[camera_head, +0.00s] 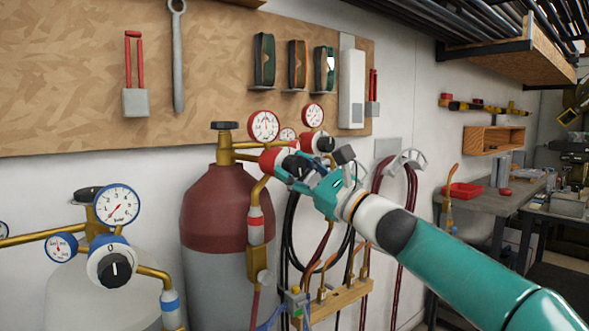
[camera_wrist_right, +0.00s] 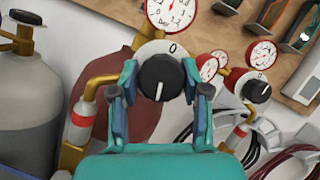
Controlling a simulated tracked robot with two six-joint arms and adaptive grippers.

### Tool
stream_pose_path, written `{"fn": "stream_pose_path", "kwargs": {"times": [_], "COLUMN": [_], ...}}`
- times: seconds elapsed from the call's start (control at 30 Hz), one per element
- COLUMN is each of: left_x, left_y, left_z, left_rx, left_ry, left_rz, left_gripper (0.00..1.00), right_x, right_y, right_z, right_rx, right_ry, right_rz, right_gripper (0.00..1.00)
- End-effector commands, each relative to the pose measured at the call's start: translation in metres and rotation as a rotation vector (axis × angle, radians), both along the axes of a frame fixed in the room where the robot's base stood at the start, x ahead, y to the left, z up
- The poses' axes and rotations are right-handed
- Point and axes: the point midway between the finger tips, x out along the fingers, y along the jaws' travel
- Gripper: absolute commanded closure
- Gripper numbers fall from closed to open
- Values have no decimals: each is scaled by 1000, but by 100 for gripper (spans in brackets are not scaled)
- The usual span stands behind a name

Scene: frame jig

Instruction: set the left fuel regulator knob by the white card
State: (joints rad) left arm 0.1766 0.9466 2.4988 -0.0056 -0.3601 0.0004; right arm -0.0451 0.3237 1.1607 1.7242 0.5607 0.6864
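The left fuel regulator, with a red body (camera_head: 268,160), sits on the maroon-topped cylinder. In the wrist view its black knob (camera_wrist_right: 160,77) is between the fingers of my right gripper (camera_wrist_right: 159,75). The knob's white mark points down in that view; a 0 shows on the white collar (camera_wrist_right: 174,50) above right. The fingers stand on both sides of the knob with narrow gaps; contact is unclear. In the head view the right gripper (camera_head: 294,170) partly hides the regulator. Its gauge (camera_head: 264,126) is above. I cannot make out a white card for certain. My left gripper is out of view.
A second red regulator (camera_wrist_right: 250,88) is close at the right. A blue-marked regulator (camera_head: 112,262) is at the front left. The maroon-topped cylinder (camera_head: 212,215) stands behind my gripper. Hoses (camera_head: 376,220) hang below right.

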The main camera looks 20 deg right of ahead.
Motion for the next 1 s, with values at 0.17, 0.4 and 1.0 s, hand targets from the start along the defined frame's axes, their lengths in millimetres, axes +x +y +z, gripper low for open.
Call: {"fn": "stream_pose_path", "kwargs": {"times": [0.17,0.4,1.0], "left_x": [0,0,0], "left_y": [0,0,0], "left_z": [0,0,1], "left_rx": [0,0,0], "left_ry": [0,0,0], "left_rz": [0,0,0], "left_gripper": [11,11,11], "right_x": [1,-1,-62], "right_y": [1,0,-37], "right_z": [-2,1,-26], "right_rx": [0,3,2], "right_ry": [2,-2,0], "right_rz": [2,2,-2], "right_gripper": [32,32,32]}}
